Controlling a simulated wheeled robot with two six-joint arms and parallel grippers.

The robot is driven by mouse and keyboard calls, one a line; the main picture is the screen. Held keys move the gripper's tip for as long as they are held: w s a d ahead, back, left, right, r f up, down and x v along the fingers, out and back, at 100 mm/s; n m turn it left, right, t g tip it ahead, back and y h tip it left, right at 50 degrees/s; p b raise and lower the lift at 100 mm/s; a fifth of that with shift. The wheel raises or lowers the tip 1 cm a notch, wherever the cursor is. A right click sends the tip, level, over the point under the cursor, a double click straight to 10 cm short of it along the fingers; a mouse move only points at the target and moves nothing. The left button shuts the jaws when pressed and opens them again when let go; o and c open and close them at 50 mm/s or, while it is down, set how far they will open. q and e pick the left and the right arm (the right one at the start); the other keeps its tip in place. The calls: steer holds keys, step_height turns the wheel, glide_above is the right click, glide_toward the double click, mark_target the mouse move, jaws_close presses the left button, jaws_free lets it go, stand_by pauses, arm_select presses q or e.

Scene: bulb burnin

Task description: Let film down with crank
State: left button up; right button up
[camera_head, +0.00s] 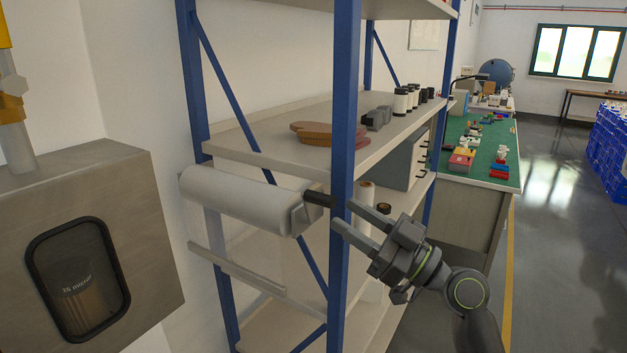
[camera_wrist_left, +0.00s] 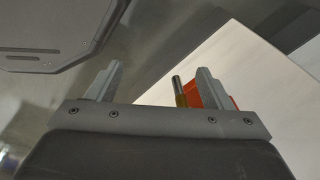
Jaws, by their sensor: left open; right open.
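A white film roll (camera_head: 235,195) is mounted level on the left side of the blue-framed rack. A pale crank arm (camera_head: 303,216) with a black handle (camera_head: 319,198) is at its right end. Clear film seems to hang below the roll, with a pale bar (camera_head: 237,270) along its lower edge. My right gripper (camera_head: 342,213) is open and empty, its fingertips just right of the handle and overlapping the blue post in the picture. I cannot tell whether they touch anything. My left gripper (camera_wrist_left: 155,82) shows only in the left wrist view, open with nothing clearly between its fingers.
The blue post (camera_head: 343,130) stands beside the handle. The rack shelf (camera_head: 270,150) holds brown flat pieces (camera_head: 325,133) and several small canisters. A grey cabinet with a dark window (camera_head: 78,275) fills the left. An orange-red part (camera_wrist_left: 210,92) is by the left gripper's right finger.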

mark_target(313, 191)
steer(key=p+x, duration=0.3)
steer(key=x, duration=0.5)
steer(key=shift+a+r, duration=0.1)
steer(key=shift+a, duration=0.05)
jaws_close()
